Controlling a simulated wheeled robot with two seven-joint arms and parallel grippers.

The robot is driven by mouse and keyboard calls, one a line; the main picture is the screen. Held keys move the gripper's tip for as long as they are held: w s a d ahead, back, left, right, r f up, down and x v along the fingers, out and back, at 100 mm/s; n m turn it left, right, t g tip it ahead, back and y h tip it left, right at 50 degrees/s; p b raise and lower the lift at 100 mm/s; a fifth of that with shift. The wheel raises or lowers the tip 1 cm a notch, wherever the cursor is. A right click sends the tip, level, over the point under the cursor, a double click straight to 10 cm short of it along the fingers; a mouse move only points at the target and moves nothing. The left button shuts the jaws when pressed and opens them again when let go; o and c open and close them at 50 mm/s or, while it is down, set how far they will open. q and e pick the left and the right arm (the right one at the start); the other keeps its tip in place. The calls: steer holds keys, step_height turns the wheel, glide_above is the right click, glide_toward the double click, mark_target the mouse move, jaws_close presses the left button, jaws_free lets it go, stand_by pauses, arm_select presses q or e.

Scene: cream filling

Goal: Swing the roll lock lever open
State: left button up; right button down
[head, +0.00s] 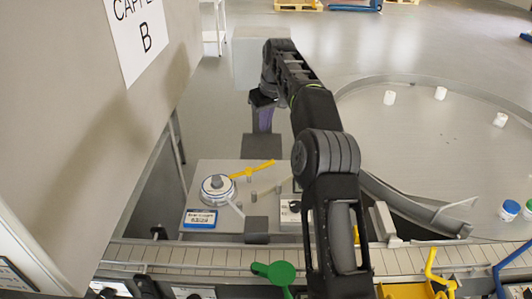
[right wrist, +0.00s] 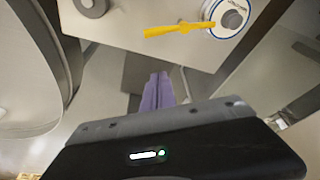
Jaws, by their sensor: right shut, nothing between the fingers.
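A yellow lever (head: 253,170), seemingly the roll lock lever, sticks out to the right from a white roll (head: 210,196) with a blue ring and a grey hub. Both are on a grey plate (head: 213,169). My right gripper (head: 263,122) is behind the plate, its purple fingers shut and empty, apart from the lever. In the right wrist view the shut fingers (right wrist: 158,92) point toward the plate edge; the lever (right wrist: 180,29) and part of the roll (right wrist: 222,33) lie beyond them at the top. My left gripper is out of view.
Short grey posts (head: 254,196) stand near the lever on the plate. A blue-edged label (head: 200,218) is in front of the roll. A conveyor (head: 200,256) crosses the front, with a green handle (head: 274,271). A large round table (head: 440,140) with white cups is right; a wall panel is left.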

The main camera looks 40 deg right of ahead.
step_height(320, 180, down, 11)
steer(key=shift+r, duration=0.1)
steer(key=shift+s+f, duration=0.3)
steer(key=shift+s, duration=0.1)
stand_by(0.7)
